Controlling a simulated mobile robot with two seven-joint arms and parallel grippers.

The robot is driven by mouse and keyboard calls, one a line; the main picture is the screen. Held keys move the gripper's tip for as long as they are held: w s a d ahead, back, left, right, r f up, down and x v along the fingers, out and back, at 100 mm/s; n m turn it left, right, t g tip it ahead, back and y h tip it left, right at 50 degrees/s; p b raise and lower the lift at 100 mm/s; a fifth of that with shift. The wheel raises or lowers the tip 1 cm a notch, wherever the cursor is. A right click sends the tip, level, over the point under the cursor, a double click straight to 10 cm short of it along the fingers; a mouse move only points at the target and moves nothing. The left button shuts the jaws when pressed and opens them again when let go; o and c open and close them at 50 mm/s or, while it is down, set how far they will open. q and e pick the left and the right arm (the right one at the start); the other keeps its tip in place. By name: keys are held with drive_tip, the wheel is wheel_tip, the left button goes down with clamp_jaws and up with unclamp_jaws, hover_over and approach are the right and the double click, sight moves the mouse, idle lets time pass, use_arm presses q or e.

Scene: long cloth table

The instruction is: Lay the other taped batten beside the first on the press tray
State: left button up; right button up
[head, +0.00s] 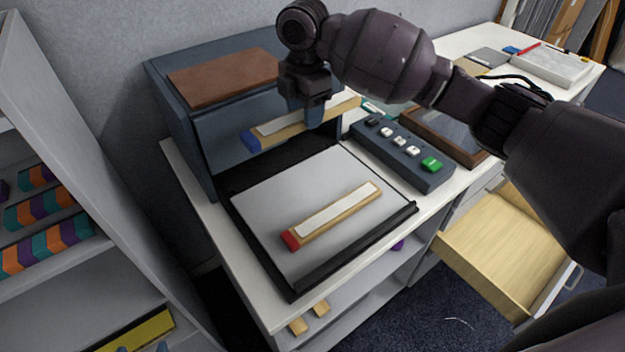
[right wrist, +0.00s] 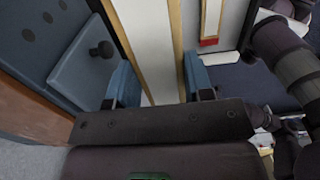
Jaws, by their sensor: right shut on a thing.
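My right gripper (head: 304,116) is shut on a wooden batten with a white tape strip and a blue end (head: 250,141). It holds this batten above the back part of the press tray, in front of the press body. In the right wrist view the held batten (right wrist: 147,40) runs between the two blue fingers. The first taped batten (head: 334,214), with a red end, lies flat on the grey press tray (head: 270,205), right of its middle. Its red end also shows in the right wrist view (right wrist: 208,41). My left gripper is out of view.
The blue-grey press body (head: 180,115) with a brown top stands behind the tray. A button box (head: 405,155) with a green button stands right of it. An open wooden drawer (head: 500,245) juts out at lower right. The tray's left and front areas are bare.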

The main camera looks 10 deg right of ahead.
drive_tip(key=shift+w, duration=0.3)
drive_tip(key=shift+w+f, duration=0.1)
drive_tip(key=shift+f, duration=0.15)
hover_over(306, 187)
wheel_tip(306, 187, down, 14)
drive_tip(key=shift+f+b, duration=0.15)
drive_tip(key=shift+b, duration=0.25)
drive_tip(key=shift+f, duration=0.7)
wheel_tip(306, 187, down, 4)
drive_tip(key=shift+r, duration=0.15)
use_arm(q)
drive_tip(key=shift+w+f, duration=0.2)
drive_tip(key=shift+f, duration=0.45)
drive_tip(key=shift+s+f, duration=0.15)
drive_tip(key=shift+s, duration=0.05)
use_arm(e)
drive_tip(key=o, duration=1)
